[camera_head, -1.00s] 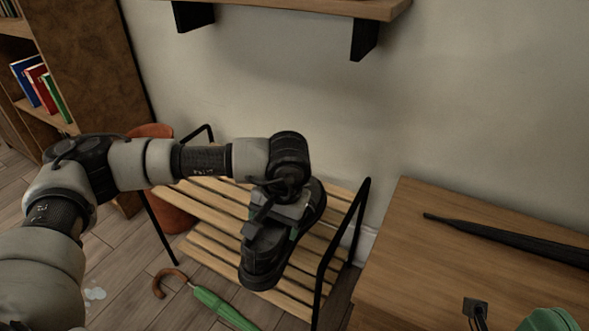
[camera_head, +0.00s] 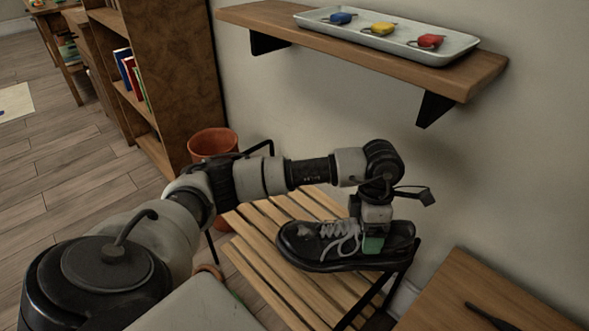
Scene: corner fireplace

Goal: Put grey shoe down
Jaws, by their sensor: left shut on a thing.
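The grey shoe (camera_head: 310,247) is dark with pale laces and shows at the centre of the head view, its toe to the left. My left gripper (camera_head: 372,240) comes down from above and is shut on the shoe near its heel end. The shoe is over the right part of a slatted wooden rack (camera_head: 262,262) with a black metal frame. I cannot tell whether its sole touches the slats. The left part of the rack's top is bare. My right gripper is not in view.
A wall shelf (camera_head: 350,45) above holds a white tray (camera_head: 455,50) with small blue, yellow and red items. An orange-brown bin (camera_head: 212,143) stands behind the rack, beside a bookcase (camera_head: 170,70). A wooden table (camera_head: 480,290) with a dark umbrella is at lower right.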

